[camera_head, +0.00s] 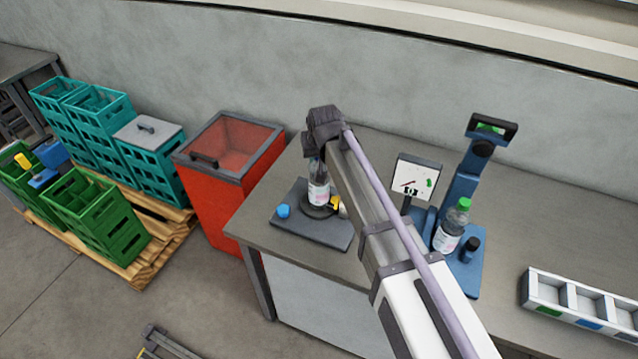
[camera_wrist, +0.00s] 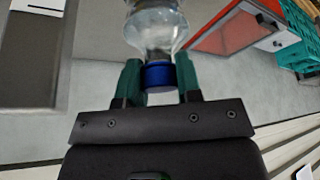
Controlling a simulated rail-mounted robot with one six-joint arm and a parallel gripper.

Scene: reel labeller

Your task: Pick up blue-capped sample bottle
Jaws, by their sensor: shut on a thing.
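The blue-capped sample bottle (camera_head: 318,188) is clear with a pale label and stands upright over the dark round disc of a grey plate (camera_head: 325,236). I cannot tell whether its base touches the disc. In the wrist view its clear body (camera_wrist: 157,25) and blue cap (camera_wrist: 159,75) show. My gripper (camera_wrist: 158,66) is shut on the bottle at the cap, one green finger on each side. In the head view my gripper (camera_head: 318,152) is above the bottle and hides its cap.
A blue knob (camera_head: 284,211) and a small yellow part (camera_head: 336,203) are on the plate. To the right are a white display panel (camera_head: 416,179), a green-capped bottle (camera_head: 450,228) on a blue stand, and a compartment tray (camera_head: 580,305). A red bin (camera_head: 224,200) stands left of the table.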

